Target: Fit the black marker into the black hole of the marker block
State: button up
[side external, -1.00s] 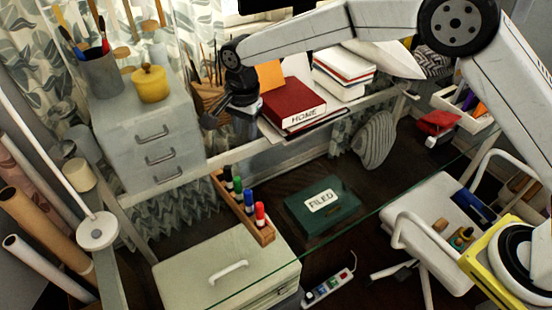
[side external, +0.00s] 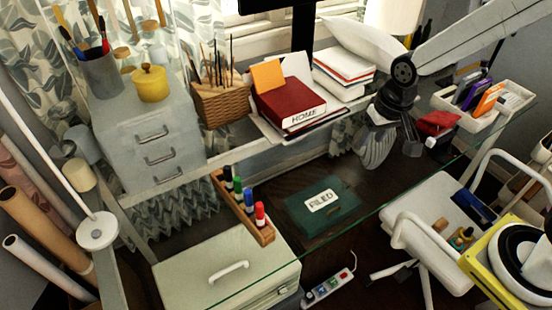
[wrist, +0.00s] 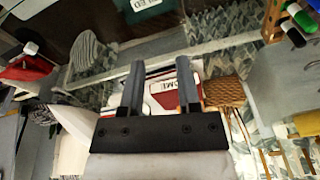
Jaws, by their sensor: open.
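The wooden marker block (side external: 222,186) lies at the left of the glass desk in the side view, with several markers standing along it. The black marker (side external: 228,173) looks upright near its far end; I cannot tell how deep it sits, and the black hole cannot be made out. Green (side external: 238,185), blue (side external: 249,201) and red (side external: 260,213) markers stand nearer. In the wrist view the block (wrist: 272,22) is at the top right edge, partly cut off. My gripper (side external: 395,146) is open and empty at the right of the desk, well away from the block; its fingers (wrist: 160,68) show apart.
A green FILED box (side external: 305,222) lies right of the block. A red HOME book (side external: 290,103), wicker basket (side external: 222,103) and drawer unit (side external: 150,145) stand behind. A white tray (side external: 470,118) and red object (side external: 437,122) are near my gripper. A pale box (side external: 195,265) is in front.

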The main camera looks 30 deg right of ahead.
jog(key=s+d+f+n, duration=0.1)
jog(key=s+d+n, duration=0.1)
jog(key=s, duration=0.5)
jog(key=shift+d, duration=0.45)
jog(key=shift+w+f, duration=0.1)
dwell(0.6)
